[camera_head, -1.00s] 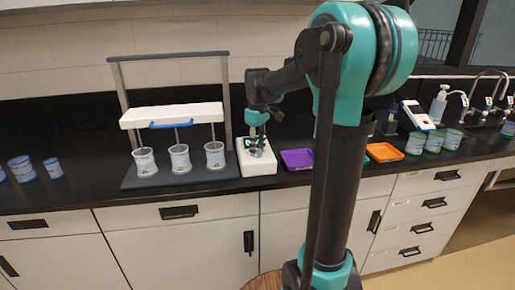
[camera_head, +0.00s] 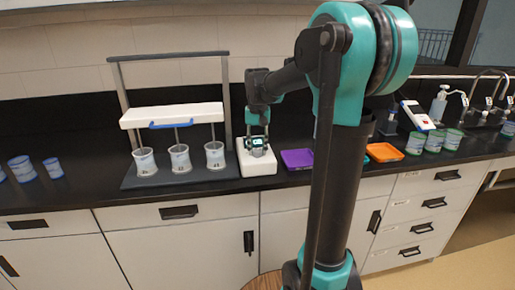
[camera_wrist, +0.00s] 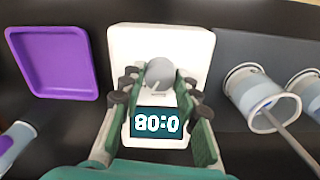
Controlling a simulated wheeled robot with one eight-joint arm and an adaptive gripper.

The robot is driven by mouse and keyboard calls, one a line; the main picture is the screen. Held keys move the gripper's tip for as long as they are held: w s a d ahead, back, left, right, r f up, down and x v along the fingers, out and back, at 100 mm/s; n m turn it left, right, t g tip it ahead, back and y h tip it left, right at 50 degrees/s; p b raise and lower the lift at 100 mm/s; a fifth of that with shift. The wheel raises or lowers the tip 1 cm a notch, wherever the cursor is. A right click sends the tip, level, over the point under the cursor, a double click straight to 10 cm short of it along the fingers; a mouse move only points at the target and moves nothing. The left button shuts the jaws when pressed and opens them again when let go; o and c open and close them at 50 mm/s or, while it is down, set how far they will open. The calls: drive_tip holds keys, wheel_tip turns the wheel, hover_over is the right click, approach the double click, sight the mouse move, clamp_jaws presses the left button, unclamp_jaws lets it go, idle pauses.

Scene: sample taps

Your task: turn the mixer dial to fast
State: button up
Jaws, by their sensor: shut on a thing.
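The mixer's white control box (camera_head: 257,160) stands on the dark counter, right of the stirring rack. In the wrist view the control box (camera_wrist: 190,45) has a round grey dial (camera_wrist: 160,72) with a small light mark on it. My gripper (camera_wrist: 160,84) is shut on the dial, one finger on each side. In the head view my gripper (camera_head: 257,142) is over the box and hides the dial. Speed labels cannot be read.
The stirring rack (camera_head: 215,183) with three beakers is close on the left. A purple tray (camera_head: 297,159) lies just right of the box. An orange tray (camera_head: 385,152) and several cups are further right. More cups stand at far left. My arm covers the counter between the trays.

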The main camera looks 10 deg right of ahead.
sight(258, 150)
drive_tip(key=shift+m, duration=2.3)
drive_tip(key=o, duration=1.2)
drive_tip(key=shift+c, duration=0.2)
wheel_tip(258, 150, up, 12)
